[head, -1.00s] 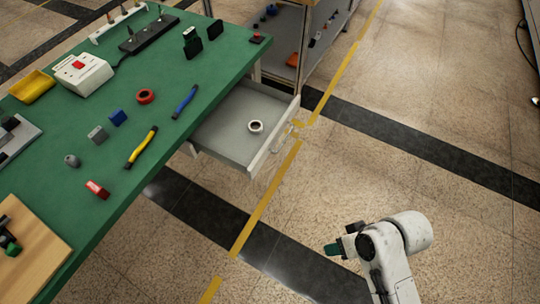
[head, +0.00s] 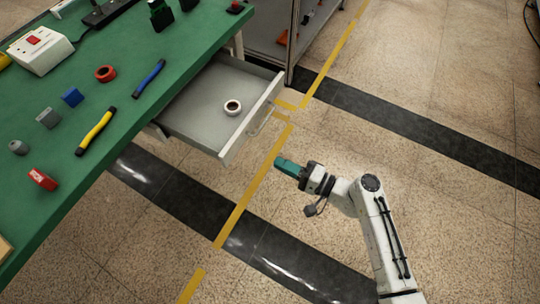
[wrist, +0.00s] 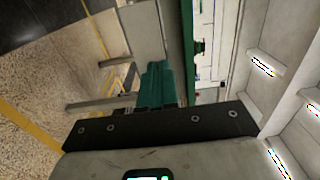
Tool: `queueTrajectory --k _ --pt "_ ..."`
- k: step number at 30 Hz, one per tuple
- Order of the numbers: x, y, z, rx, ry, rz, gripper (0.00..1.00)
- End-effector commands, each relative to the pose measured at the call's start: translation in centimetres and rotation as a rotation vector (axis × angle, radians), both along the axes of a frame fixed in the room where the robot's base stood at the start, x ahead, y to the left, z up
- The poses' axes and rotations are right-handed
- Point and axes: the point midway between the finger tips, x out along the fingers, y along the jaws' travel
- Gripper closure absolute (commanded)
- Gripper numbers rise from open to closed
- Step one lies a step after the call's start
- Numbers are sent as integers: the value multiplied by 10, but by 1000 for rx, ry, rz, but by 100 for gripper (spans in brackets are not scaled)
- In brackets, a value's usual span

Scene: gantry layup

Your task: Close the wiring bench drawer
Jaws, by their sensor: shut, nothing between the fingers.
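The wiring bench drawer (head: 190,117) is grey and stands pulled out from under the green bench top (head: 60,160). My gripper (head: 279,161) has teal fingers, shut and empty, pointing toward the drawer front from the lower right. A gap shows between the fingertips and the drawer front in the head view. In the wrist view the shut fingers (wrist: 154,78) point at a grey panel (wrist: 145,32), perhaps the drawer front.
A grey shelf unit (head: 265,38) stands beyond the drawer. The floor to the right is clear.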

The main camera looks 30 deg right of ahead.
Motion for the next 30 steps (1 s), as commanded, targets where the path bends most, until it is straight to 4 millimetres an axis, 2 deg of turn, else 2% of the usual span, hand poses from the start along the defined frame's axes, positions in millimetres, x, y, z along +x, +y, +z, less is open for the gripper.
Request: queueTrajectory --k 12,18,24,30 --pt "65 48 2 -2 -1 5 100" --pt "89 66 2 -2 -2 5 100" --pt "101 74 1 -2 1 3 100" --pt "103 76 0 -3 0 3 100"
